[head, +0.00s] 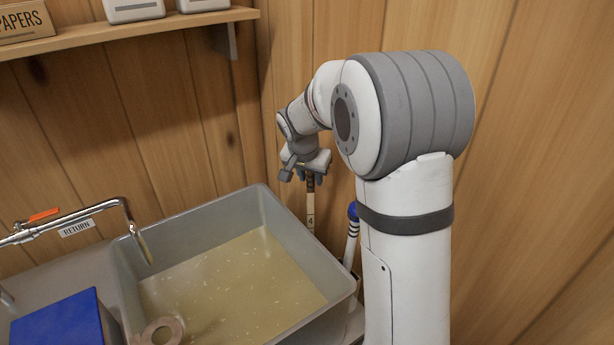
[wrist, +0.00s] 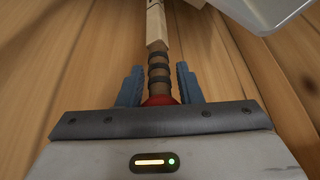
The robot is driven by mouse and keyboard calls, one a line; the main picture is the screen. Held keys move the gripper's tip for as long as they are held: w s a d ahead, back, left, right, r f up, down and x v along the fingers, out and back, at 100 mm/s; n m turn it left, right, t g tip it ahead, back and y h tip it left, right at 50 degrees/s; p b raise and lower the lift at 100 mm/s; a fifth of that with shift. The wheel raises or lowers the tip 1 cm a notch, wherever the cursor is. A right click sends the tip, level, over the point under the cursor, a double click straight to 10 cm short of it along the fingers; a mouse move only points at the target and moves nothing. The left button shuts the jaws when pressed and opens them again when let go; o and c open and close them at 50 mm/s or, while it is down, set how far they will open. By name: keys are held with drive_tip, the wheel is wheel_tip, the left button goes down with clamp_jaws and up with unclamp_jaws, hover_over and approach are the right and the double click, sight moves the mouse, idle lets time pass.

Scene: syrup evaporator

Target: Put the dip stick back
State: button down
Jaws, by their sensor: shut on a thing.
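The dip stick (head: 310,212) is a thin pale wooden stick with dark marks and a "4" on it. It hangs roughly upright from my gripper (head: 311,177), beside the back right side of the grey pan; its lower end is hidden behind the pan's rim. In the wrist view, my gripper's blue fingers (wrist: 159,88) are shut on the stick's dark-ringed handle (wrist: 159,72), with a red end close to the palm. The pale shaft (wrist: 156,25) runs away toward the top of the picture. I cannot make out a holder for the stick.
The grey pan (head: 205,208) holds cloudy yellowish liquid. A tap with a RETURN label (head: 76,228) reaches over its left side. A blue box (head: 58,322) stands at lower left. A blue-topped white tube (head: 351,238) stands right of the pan. A shelf (head: 120,31) crosses the wooden wall.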

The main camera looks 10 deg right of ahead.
sight(310, 190)
drive_tip(key=shift+f+b, duration=1.25)
drive_tip(key=shift+f, duration=0.4)
drive_tip(key=c, duration=0.9)
unclamp_jaws()
drive_tip(key=shift+r, duration=0.1)
drive_tip(key=shift+o, duration=0.3)
drive_tip(key=o, duration=0.6)
drive_tip(key=shift+w, duration=0.1)
drive_tip(key=shift+c, duration=0.2)
drive_tip(key=shift+p+v, duration=1.65)
drive_tip(key=shift+v, duration=2.35)
